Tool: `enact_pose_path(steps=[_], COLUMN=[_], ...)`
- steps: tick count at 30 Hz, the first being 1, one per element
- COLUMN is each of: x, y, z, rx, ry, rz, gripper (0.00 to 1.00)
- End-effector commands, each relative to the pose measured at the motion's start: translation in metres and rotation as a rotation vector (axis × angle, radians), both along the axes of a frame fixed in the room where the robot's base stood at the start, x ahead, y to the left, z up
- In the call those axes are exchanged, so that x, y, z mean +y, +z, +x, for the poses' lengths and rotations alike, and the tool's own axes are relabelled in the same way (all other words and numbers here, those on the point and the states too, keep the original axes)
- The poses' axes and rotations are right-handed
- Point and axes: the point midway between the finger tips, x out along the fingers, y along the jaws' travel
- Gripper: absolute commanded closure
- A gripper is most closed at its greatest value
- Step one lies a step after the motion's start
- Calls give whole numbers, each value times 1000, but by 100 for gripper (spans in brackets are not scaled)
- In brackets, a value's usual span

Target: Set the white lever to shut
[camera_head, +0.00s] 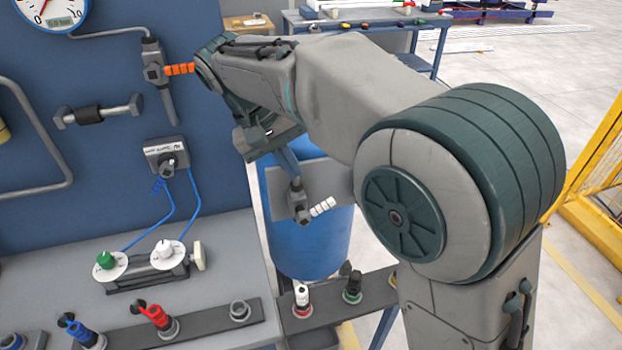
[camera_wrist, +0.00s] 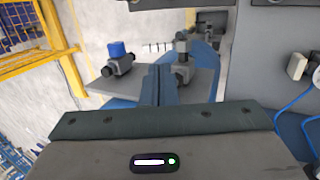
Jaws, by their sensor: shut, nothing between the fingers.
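The white lever (camera_head: 322,207) is a short ribbed handle on a grey valve (camera_head: 299,206) beside a grey plate in front of the blue barrel. In the head view it points right and slightly up. In the wrist view the white lever (camera_wrist: 157,47) lies sideways, left of the valve stem (camera_wrist: 183,60). My gripper (camera_head: 294,174) points down just above the valve. In the wrist view the fingers of my gripper (camera_wrist: 161,70) are together and empty, close to the valve. I cannot tell whether they touch it.
A valve with an orange lever (camera_head: 180,69) is on the blue panel at left. A blue-capped fitting (camera_wrist: 118,58) is on the grey plate (camera_wrist: 125,85). Green (camera_head: 106,260) and white (camera_head: 164,249) knobs sit on the bench. The blue barrel (camera_head: 312,245) stands below my gripper.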

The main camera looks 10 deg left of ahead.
Motion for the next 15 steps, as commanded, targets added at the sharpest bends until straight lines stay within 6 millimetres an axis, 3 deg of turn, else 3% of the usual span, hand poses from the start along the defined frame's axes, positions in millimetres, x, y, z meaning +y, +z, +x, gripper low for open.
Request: enact_pose_path(steps=[3, 7, 15], x=[12, 18, 10], y=[18, 22, -8], z=[-5, -8, -4], rx=[-81, -121, -122], ry=[23, 37, 50], rz=[-38, -53, -55], gripper=[100, 100, 100])
